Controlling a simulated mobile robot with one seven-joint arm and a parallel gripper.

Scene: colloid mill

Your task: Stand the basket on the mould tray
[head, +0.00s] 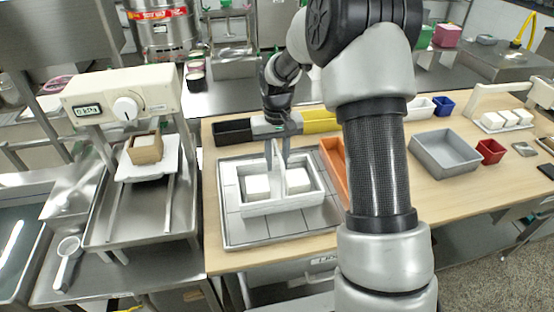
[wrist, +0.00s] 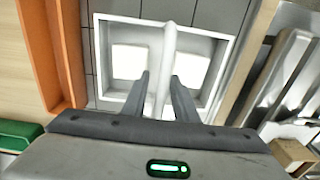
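The basket (head: 283,207) is a pale two-compartment box with a tall central handle. White blocks lie in it, one visible in each side. It appears upright within a flat grey tray marked with grid lines, likely the mould tray (head: 235,228); I cannot tell whether its base touches the tray. My gripper (head: 277,160) points down over the basket. In the wrist view, the fingers of my gripper (wrist: 160,75) lie on either side of the basket handle (wrist: 166,45). Whether they press on the handle is unclear.
An orange container (head: 333,160) stands close to the tray's right, partly hidden by my arm. Black (head: 233,132) and yellow (head: 320,122) bins stand behind. A grey bin (head: 446,153) and red box (head: 491,151) are farther right.

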